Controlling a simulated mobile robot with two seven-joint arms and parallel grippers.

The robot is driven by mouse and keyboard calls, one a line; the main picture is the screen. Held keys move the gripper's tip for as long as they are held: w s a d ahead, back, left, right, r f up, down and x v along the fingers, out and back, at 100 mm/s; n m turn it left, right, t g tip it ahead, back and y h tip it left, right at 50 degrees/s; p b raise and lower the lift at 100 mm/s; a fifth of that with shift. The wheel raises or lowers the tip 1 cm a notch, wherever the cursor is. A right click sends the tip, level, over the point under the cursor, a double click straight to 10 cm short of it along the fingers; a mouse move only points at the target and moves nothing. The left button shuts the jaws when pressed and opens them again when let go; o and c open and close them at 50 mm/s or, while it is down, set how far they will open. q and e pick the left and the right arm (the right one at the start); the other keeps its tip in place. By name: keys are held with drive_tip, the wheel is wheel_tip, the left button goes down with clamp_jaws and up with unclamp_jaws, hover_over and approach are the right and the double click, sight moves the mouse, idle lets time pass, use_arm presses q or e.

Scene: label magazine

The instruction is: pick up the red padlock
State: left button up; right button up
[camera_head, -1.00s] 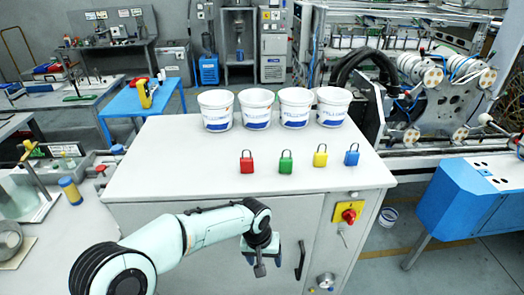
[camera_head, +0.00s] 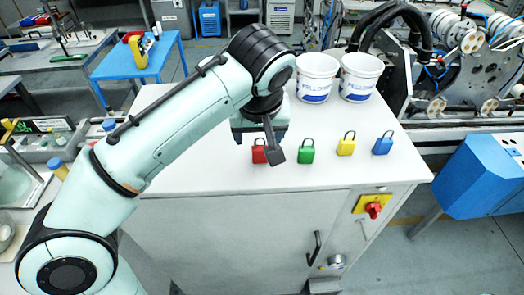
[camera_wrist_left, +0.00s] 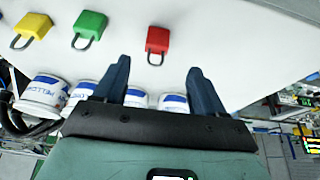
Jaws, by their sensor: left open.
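The red padlock (camera_head: 259,155) stands on the white cabinet top (camera_head: 200,178), at the left end of a row with a green padlock (camera_head: 306,152), a yellow padlock (camera_head: 346,145) and a blue padlock (camera_head: 383,144). My left gripper (camera_head: 258,138) is over the cabinet top near the red padlock and partly covers it in the head view. In the left wrist view the red padlock (camera_wrist_left: 157,41) lies ahead of my open left gripper (camera_wrist_left: 163,75), roughly between the two fingers and apart from them. My right gripper is not in view.
White buckets (camera_head: 316,77) stand along the back of the cabinet top; my arm hides some of them. The green padlock is close on the right of the red one. The front left of the cabinet top is clear.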

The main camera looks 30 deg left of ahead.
sight(260, 148)
use_arm(q)
drive_tip(key=x, duration=0.5)
drive_tip(key=shift+w+b, duration=0.1)
drive_tip(key=shift+b, duration=0.3)
drive_tip(key=x, duration=0.5)
drive_tip(key=shift+w+f+b, duration=0.1)
drive_tip(key=shift+f+b, duration=0.05)
drive_tip(key=shift+b, duration=0.2)
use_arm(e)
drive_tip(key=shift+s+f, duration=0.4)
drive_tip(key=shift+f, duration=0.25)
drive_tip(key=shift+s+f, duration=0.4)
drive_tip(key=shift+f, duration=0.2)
use_arm(q)
drive_tip(key=c, duration=1.1)
